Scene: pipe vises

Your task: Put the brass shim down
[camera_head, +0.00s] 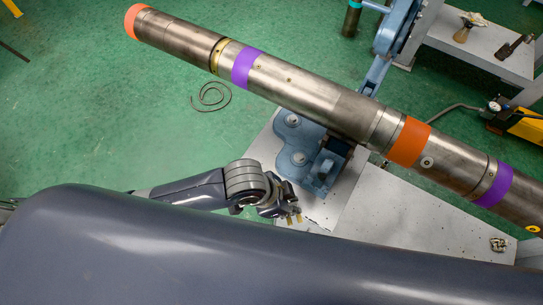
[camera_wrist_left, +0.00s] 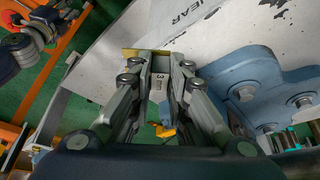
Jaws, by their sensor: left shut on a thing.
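My left gripper (camera_head: 289,213) is over the near edge of the grey metal bench plate, beside the blue vise base. Its fingers also show in the left wrist view (camera_wrist_left: 160,75), closed on the brass shim. Brass-yellow bits of the shim (camera_wrist_left: 130,53) show at the fingertips; most of it is hidden by the fingers. A pale marked face shows between the fingers. I cannot tell whether the shim touches the plate. My right gripper is not in view.
A long steel pipe (camera_head: 300,92) with orange and purple bands crosses above the blue vise (camera_head: 315,160). The bench plate (camera_head: 390,208) is mostly bare to the right, with a small metal item (camera_head: 498,244) at its far right. A cable coil (camera_head: 211,96) lies on the green floor.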

